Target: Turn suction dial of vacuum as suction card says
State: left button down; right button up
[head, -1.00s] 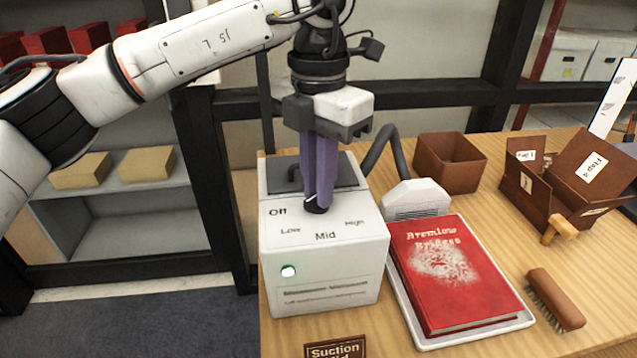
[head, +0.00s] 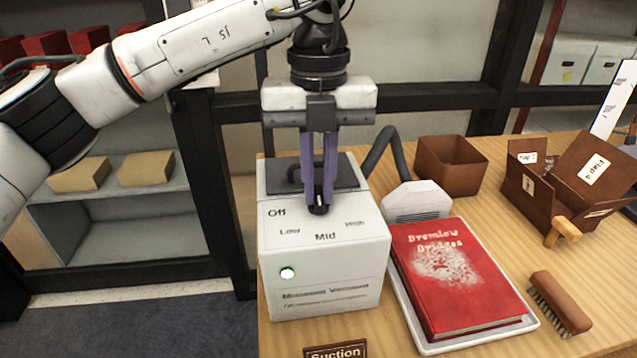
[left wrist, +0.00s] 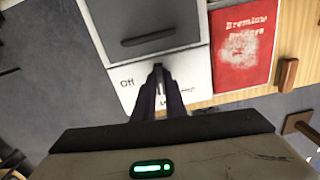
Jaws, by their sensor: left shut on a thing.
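The white vacuum (head: 325,285) stands at the left end of the wooden table, with Off, Low, Mid and High printed on its top. Its small black dial (head: 318,209) is mostly hidden between my fingers, just behind the word Mid. A light mark on it faces the front, roughly toward Mid. My left gripper (head: 319,200) points straight down and is shut on the dial. In the left wrist view the dial (left wrist: 158,68) shows between the fingertips. The suction card (head: 335,351) is cut off at the bottom edge; only the word Suction is readable. My right gripper is not in view.
A red book (head: 455,280) lies on a white tray (head: 437,347) right of the vacuum. The hose runs to a white nozzle (head: 415,201) behind the book. A brown box (head: 451,165), a flapped box (head: 572,185) and a brush (head: 560,303) stand farther right.

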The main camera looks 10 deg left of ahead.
aim_at(319, 194)
pick_arm(q)
jog(key=shift+r+n, duration=0.1)
jog(key=shift+n, duration=0.5)
jog(key=c, duration=1.8)
grip_release()
notch_tip(319, 194, up, 10)
jog(key=p, duration=0.1)
jog(key=shift+r, duration=0.15)
